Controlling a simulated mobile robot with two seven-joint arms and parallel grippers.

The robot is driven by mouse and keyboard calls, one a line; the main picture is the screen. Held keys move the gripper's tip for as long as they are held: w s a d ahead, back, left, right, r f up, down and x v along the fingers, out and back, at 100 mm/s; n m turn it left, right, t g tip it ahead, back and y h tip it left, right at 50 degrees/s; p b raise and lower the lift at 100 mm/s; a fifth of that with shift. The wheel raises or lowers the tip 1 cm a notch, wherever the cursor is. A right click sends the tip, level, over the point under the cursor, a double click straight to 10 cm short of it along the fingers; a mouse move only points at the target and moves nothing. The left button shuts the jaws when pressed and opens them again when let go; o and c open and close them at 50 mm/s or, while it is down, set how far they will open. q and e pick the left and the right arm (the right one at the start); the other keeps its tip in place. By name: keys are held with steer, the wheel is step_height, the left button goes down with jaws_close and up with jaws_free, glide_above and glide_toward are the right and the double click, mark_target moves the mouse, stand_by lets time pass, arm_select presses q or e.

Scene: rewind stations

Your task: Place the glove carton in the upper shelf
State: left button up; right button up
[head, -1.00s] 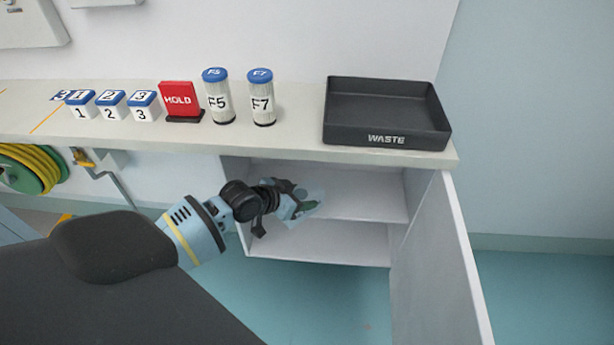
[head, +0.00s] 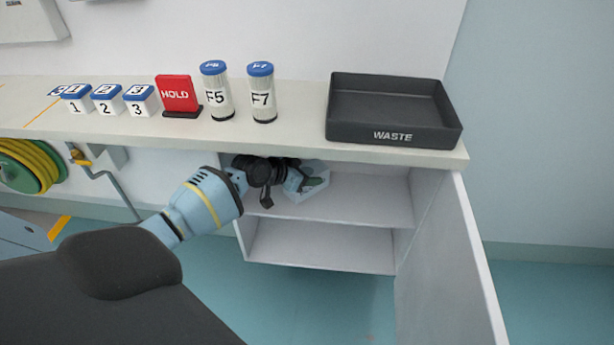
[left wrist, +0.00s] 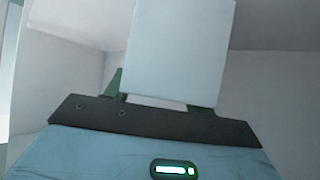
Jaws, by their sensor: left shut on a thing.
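The glove carton (head: 309,188) is a pale blue-white box, partly hidden by my gripper in the head view. My left gripper (head: 303,181) is shut on it. Gripper and carton are inside the open cabinet, at the left part of the upper shelf (head: 365,200), under the counter. I cannot tell whether the carton touches the shelf. In the left wrist view the carton (left wrist: 180,50) shows as a plain pale face standing between the fingers, with cabinet walls behind it. My right gripper is not in view.
The cabinet door (head: 445,265) stands open at the right. The lower shelf (head: 320,245) looks empty, and the upper shelf is bare right of the carton. On the counter above stand a WASTE tray (head: 392,136), two canisters, a red HOLD sign (head: 178,94) and several numbered blocks.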

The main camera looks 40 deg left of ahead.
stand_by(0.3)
arm_select(q)
steer(key=shift+f, duration=0.2)
steer(key=o, duration=1.2)
steer(key=shift+s+r, duration=0.1)
steer(key=shift+r, duration=0.15)
steer(key=p+v, duration=0.2)
steer(key=v, duration=0.4)
steer(key=shift+s+a+r+p, duration=0.15)
steer(key=shift+s+r+p, duration=0.15)
steer(key=shift+s, duration=0.25)
